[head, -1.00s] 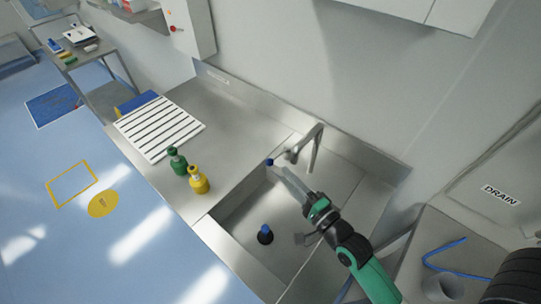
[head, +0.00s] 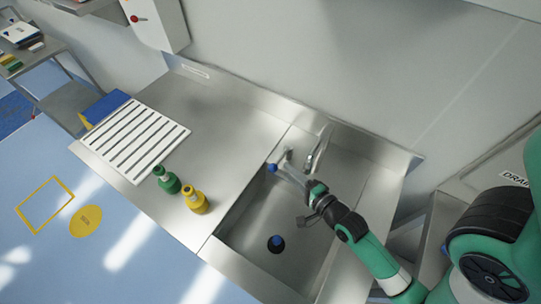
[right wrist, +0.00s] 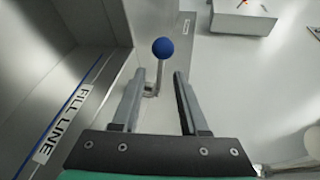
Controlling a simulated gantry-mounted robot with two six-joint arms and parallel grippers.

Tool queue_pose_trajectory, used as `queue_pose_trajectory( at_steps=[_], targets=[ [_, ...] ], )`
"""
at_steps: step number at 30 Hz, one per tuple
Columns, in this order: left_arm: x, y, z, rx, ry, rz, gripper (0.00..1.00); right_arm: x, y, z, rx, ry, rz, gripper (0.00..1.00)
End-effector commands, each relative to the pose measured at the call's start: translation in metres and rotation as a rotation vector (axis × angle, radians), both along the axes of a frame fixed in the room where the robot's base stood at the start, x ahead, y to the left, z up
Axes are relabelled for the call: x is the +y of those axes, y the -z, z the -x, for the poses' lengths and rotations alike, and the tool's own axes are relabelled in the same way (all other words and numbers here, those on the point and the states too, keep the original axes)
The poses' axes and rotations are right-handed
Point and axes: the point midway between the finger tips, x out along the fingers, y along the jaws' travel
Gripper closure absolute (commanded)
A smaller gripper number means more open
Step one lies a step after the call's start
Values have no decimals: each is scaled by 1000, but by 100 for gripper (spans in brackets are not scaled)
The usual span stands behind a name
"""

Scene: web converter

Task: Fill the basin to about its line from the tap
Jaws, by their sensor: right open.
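A dark round piece with a blue top (head: 276,243) sits on the floor. The steel tap (head: 320,147) stands at the back edge, with a blue-knobbed lever (head: 271,168) left of it. My right gripper (head: 283,173) reaches over the basin to this lever. In the right wrist view, the open fingers (right wrist: 159,76) are on either side of the lever's blue knob (right wrist: 163,47), which shows beyond their tips. The FILL LINE label (right wrist: 62,128) and blue line show on the basin wall. My left gripper is out of view.
A green bottle (head: 167,180) and a yellow bottle (head: 195,200) stand on the counter left of the basin. A white slatted rack (head: 134,140) lies farther left. The wall rises behind the tap.

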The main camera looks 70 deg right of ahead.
Motion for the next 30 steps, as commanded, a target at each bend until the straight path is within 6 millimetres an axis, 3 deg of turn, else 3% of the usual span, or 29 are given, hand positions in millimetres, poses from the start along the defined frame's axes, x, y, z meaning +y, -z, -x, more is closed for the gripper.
queue_pose_trajectory(
  at_steps=[6, 12, 23, 30],
  targets=[
    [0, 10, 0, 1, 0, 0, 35, -24, 13, -43, -4, -1, 2, 56],
    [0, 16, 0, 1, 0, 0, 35, -40, 21, -73, -3, -1, 1, 56],
    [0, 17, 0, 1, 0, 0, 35, -45, 22, -81, -1, 0, 1, 56],
    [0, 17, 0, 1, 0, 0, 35, -45, 22, -81, -1, 0, 1, 96]
  ],
)
